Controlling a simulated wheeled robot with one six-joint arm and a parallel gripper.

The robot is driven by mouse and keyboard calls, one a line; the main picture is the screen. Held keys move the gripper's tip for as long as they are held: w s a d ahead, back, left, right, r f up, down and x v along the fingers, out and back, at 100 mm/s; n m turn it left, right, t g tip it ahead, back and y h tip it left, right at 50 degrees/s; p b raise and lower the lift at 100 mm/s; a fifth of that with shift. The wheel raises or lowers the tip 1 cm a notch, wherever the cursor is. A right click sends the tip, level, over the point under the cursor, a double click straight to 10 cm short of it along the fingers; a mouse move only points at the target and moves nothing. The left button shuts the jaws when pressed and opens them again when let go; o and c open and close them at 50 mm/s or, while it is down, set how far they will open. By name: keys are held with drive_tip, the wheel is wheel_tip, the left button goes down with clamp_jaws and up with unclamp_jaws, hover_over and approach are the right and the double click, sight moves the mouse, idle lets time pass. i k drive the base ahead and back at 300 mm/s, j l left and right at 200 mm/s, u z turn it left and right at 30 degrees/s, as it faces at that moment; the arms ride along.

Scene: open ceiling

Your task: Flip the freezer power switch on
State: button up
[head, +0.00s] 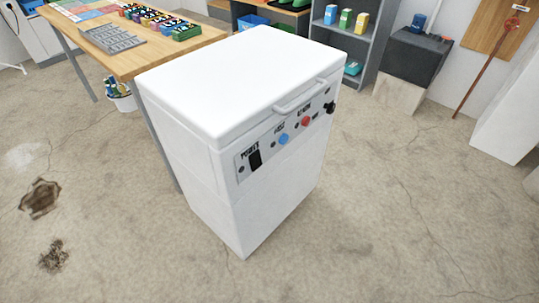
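The white chest freezer (225,110) stands on the concrete floor in the middle of the head view, with its lid down. A grey control panel (269,148) runs along the upper part of its front side. The black power switch (255,159) sits at the panel's left end under a "POWER" label. I cannot tell which way the switch is set. A blue button (283,138), a red button (306,121) and a black knob (330,107) sit farther right on the panel. A handle (300,96) is on the lid's front edge. My gripper is not in view.
A wooden table (140,58) with trays of small coloured items stands behind the freezer at left. A shelf unit (372,30), a dark box on a pale block (399,98) and a white object (510,115) are farther back. The floor before the freezer (380,220) is clear.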

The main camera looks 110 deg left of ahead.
sight(255, 159)
drive_tip(key=u, duration=3.3)
drive_tip(key=k+l, duration=0.15)
drive_tip(key=k, duration=0.2)
drive_tip(key=k+l+u, duration=0.1)
drive_tip(key=k, duration=0.25)
